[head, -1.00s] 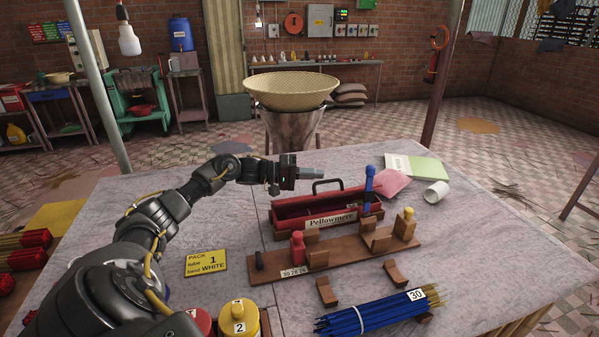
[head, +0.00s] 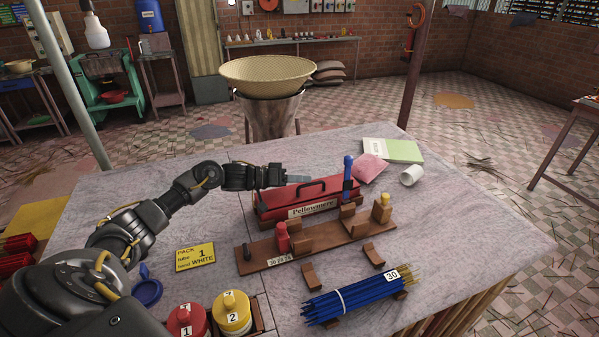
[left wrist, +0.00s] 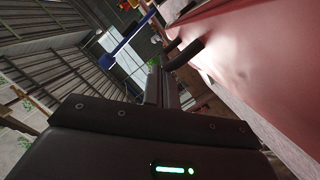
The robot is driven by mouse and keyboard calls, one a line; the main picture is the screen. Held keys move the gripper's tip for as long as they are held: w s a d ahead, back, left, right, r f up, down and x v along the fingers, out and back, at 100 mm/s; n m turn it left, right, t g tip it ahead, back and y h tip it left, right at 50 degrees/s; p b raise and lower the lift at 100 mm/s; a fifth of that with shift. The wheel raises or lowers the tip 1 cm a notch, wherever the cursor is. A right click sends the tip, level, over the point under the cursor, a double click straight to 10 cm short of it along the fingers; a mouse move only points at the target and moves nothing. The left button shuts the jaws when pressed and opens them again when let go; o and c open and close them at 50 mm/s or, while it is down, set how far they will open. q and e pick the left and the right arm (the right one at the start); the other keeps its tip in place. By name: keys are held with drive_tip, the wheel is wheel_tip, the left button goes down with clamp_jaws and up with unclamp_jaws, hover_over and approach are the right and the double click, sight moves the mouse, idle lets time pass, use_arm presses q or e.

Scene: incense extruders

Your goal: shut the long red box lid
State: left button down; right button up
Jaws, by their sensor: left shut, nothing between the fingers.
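The long red box (head: 268,213) with the "Pellowmere" label stands on the table behind the wooden rack. In the left wrist view the gripper's fingers (left wrist: 156,84) are close beside a red surface (left wrist: 255,60) and the dark handle (left wrist: 184,54). My right gripper is not in view.
Blue sticks (head: 355,297) lie at the front. A yellow card (head: 195,256) and lidded jars (head: 232,313) are at left. The table's back left is clear.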

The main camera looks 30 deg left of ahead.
use_arm(q)
drive_tip(key=shift+f, duration=0.15)
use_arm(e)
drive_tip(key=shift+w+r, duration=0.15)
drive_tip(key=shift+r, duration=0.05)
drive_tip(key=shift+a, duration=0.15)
use_arm(q)
drive_tip(key=shift+r, duration=0.2)
drive_tip(key=r+p, duration=0.1)
drive_tip(key=a+r+p, duration=0.1)
drive_tip(key=w+a+r+p, duration=0.1)
drive_tip(key=r, duration=0.1)
drive_tip(key=shift+p, duration=0.3)
drive_tip(key=shift+s+a+f+b, duration=0.55)
drive_tip(key=shift+f+b, duration=0.1)
drive_tip(key=shift+b, duration=0.25)
drive_tip(key=v, duration=0.3)
drive_tip(key=b+v, duration=0.1)
drive_tip(key=v, duration=0.2)
drive_tip(key=shift+s+a+r+b, duration=0.1)
drive_tip(key=shift+s+r+b, duration=0.15)
drive_tip(key=shift+s+b, duration=0.1)
drive_tip(key=shift+s+a+r, duration=0.3)
drive_tip(key=shift+s+a, duration=0.15)
drive_tip(key=shift+a, duration=0.05)
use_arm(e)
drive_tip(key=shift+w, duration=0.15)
